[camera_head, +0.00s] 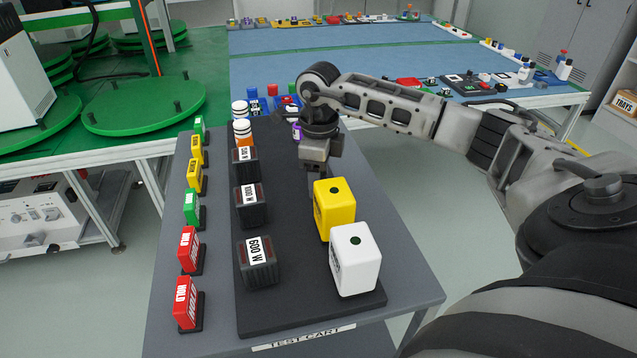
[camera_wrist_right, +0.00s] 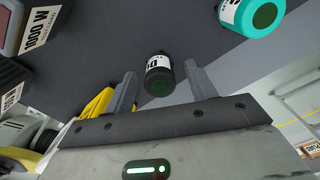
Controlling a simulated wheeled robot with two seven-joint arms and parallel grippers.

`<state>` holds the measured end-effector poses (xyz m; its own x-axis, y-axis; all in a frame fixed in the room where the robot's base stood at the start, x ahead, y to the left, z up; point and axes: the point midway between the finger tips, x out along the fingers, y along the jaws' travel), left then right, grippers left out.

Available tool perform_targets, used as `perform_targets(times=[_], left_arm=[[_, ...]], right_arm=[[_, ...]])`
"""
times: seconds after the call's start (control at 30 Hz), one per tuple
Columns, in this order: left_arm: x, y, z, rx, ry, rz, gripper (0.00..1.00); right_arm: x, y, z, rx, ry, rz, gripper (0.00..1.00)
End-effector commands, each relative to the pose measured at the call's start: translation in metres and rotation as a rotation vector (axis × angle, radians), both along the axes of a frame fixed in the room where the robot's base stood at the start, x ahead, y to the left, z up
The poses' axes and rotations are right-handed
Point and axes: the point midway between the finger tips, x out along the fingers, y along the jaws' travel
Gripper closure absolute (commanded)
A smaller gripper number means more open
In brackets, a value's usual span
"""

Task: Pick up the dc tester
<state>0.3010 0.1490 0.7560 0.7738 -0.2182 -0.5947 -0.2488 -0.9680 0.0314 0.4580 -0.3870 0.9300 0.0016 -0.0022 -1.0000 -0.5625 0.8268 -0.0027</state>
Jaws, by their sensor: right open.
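In the head view my right gripper (camera_head: 316,172) points down over the dark mat behind the yellow tester (camera_head: 335,208), and the black tester is hidden there. My left gripper is not in view.
A white tester (camera_head: 355,262) stands in front of the yellow one. A teal tester (camera_wrist_right: 250,14) shows in the wrist view. Black watt-labelled blocks (camera_head: 257,262) line the mat's left side. Red, green and yellow signs (camera_head: 187,302) stand along the cart's left edge (camera_head: 160,330).

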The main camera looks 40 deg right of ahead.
Motion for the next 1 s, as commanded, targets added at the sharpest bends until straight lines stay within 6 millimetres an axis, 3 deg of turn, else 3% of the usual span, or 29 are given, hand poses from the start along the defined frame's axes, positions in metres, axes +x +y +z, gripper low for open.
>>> perform_targets(times=[0.23,0.4,0.77,1.0], left_arm=[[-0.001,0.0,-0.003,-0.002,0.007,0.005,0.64],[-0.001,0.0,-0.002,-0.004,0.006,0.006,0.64],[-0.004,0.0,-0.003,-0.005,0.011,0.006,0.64],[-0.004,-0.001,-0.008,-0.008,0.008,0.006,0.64]], right_arm=[[0.0,0.0,-0.002,0.0,0.0,0.0,0.47],[0.0,0.0,-0.002,0.0,0.0,0.0,0.94],[0.0,0.0,0.001,0.0,-0.002,0.0,0.95],[0.002,0.0,0.025,0.0,-0.007,-0.001,0.95]])
